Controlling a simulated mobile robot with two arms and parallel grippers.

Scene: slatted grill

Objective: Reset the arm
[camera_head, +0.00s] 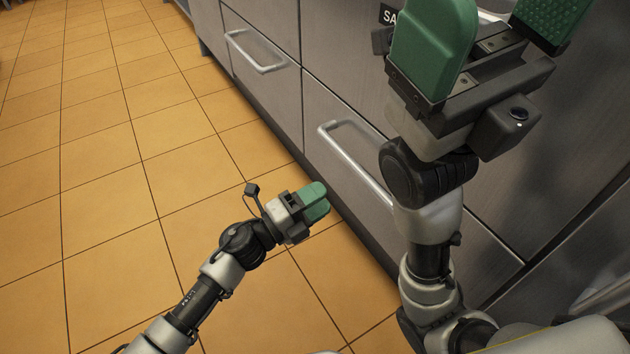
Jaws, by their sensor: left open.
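My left gripper (316,201) comes in from the lower left on its arm, low over the tiled floor and near the drawer fronts. It is open; its green fingers overlap in this view, and I see nothing between them. My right gripper (492,28) is large and close to the camera at the upper right. Its two green fingers stand wide apart, pointing up, with nothing seen between them. The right fingertips are partly cut off by the top edge.
Grey drawer fronts (265,95) run diagonally along the right, with bar handles (355,160) that stick out. My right arm covers part of them. The orange tiled floor (100,150) at the left is clear. A dark label (388,14) shows beside the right gripper.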

